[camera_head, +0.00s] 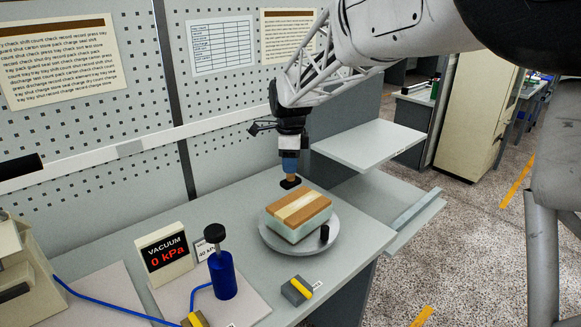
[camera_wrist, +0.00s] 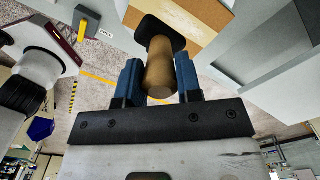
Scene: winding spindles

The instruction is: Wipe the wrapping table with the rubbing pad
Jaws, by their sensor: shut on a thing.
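My gripper (camera_head: 290,167) is shut on the rubbing pad's brown, rounded handle; its blue fingers (camera_wrist: 158,72) stand on both sides of the handle in the wrist view. The black pad (camera_head: 290,183) hangs below the fingers, and it also shows beyond the handle in the wrist view (camera_wrist: 160,30). The plate rests on the grey bench top (camera_head: 160,213). I cannot tell whether the plate or the bench is the wrapping table, nor whether the pad touches a surface.
A pale block with a brown and cream top (camera_head: 300,208) sits on the plate, beside a small black peg (camera_head: 325,232). A vacuum display (camera_head: 163,252), a blue bottle (camera_head: 222,275) and a grey-yellow block (camera_head: 297,290) stand in front. A perforated panel (camera_head: 110,140) rises behind.

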